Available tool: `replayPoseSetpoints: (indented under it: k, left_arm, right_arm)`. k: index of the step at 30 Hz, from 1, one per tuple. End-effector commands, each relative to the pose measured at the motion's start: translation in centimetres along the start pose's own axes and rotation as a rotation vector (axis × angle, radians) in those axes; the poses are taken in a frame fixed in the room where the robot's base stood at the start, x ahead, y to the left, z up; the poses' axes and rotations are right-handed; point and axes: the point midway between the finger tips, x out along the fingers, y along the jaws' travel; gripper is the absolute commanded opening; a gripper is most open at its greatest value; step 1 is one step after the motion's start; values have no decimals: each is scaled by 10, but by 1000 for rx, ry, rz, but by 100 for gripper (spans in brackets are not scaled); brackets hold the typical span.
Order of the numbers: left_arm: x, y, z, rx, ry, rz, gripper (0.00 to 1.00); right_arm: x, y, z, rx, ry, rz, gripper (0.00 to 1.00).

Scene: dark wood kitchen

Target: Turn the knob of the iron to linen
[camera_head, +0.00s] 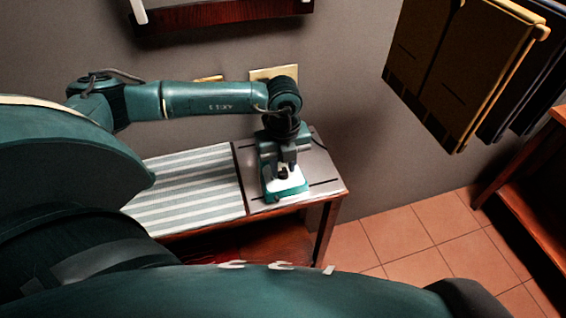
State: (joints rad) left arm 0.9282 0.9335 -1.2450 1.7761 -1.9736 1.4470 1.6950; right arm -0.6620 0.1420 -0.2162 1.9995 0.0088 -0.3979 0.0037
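The iron (289,188), teal and white, stands on the grey right part of a small wooden table. My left arm reaches in from the left, and its gripper (284,168) points down directly over the iron. The gripper's dark fingers overlap the iron's white top, near a small dark spot. The gripper and wrist hide much of the iron. The knob and its markings cannot be made out. I cannot tell whether the fingers touch the knob or how far apart they are. My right gripper is not in view.
A striped cloth (185,185) covers the table's left part. The grey surface (318,172) around the iron is mostly bare. A wall stands close behind, with a plate (262,74) on it. Cloths (455,70) hang at the upper right. Tiled floor (400,230) lies open to the right.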

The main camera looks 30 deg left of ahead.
Motion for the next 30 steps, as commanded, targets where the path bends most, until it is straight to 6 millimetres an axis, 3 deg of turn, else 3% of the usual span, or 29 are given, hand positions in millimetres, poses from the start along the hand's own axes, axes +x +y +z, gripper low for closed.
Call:
replayPoseSetpoints:
  k: [9, 20, 30]
  left_arm:
    - [0, 0, 0, 0, 0, 0, 2]
    - [1, 0, 0, 67, -1, 0, 2]
    - [3, 0, 1, 326, -2, -1, 2]
  right_arm:
    - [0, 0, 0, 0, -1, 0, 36]
    - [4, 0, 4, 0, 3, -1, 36]
    - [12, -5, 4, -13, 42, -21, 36]
